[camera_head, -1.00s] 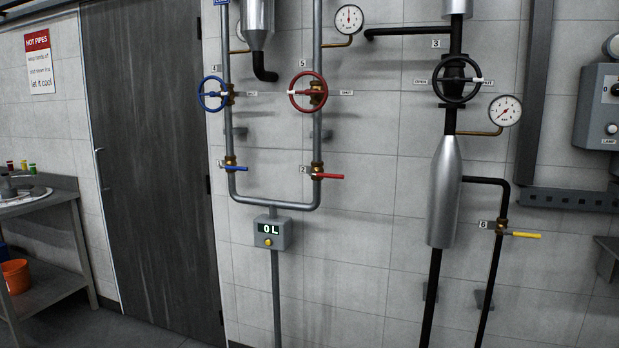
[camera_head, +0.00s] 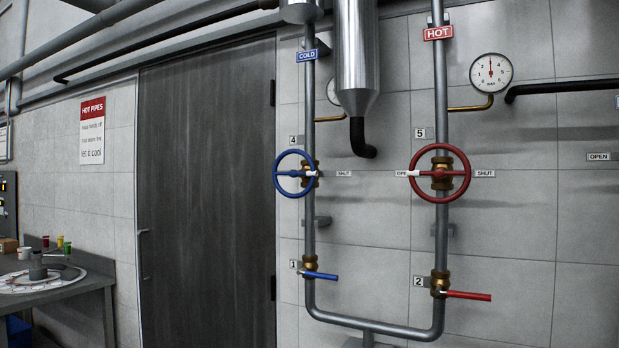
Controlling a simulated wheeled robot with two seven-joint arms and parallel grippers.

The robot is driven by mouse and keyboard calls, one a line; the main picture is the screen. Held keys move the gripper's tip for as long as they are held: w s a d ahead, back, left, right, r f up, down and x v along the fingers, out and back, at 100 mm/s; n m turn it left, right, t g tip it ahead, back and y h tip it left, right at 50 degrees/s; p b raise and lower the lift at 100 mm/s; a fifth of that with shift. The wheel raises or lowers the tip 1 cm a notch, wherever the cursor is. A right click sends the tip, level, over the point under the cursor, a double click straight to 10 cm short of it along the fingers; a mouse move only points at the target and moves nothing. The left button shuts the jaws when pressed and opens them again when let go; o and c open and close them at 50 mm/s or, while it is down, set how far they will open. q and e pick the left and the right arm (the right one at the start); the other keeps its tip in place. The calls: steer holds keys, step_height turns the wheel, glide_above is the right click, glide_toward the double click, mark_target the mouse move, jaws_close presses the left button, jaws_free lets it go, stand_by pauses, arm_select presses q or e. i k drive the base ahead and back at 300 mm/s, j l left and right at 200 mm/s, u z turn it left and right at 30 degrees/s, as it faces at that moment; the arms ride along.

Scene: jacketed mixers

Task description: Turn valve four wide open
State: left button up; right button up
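Valve four is the blue handwheel (camera_head: 296,174) on the left vertical pipe, under the blue COLD sign (camera_head: 307,56). A small plate marked 4 (camera_head: 295,140) sits just above it. The wheel's white mark is on its right side, toward a SHUT label (camera_head: 344,174). Any label on the wheel's left side is not visible. Neither of my grippers shows in the view.
The red handwheel, valve 5 (camera_head: 440,173), is on the HOT pipe to the right. Below are a blue lever (camera_head: 320,275) and a red lever (camera_head: 468,295). A grey door (camera_head: 205,200) and a side table (camera_head: 60,295) stand left.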

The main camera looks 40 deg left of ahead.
mark_target(293, 173)
steer(key=i+j+z, duration=0.15)
steer(key=j+z, duration=0.15)
steer(key=j, duration=0.85)
steer(key=j+z, duration=0.25)
steer(key=j, duration=0.95)
steer(key=j+z, duration=0.1)
steer(key=j, duration=0.55)
steer(key=k+j+z, duration=0.1)
steer(key=j, duration=0.55)
steer(key=k+j+z, duration=0.15)
steer(key=j, duration=0.5)
steer(key=i, duration=0.05)
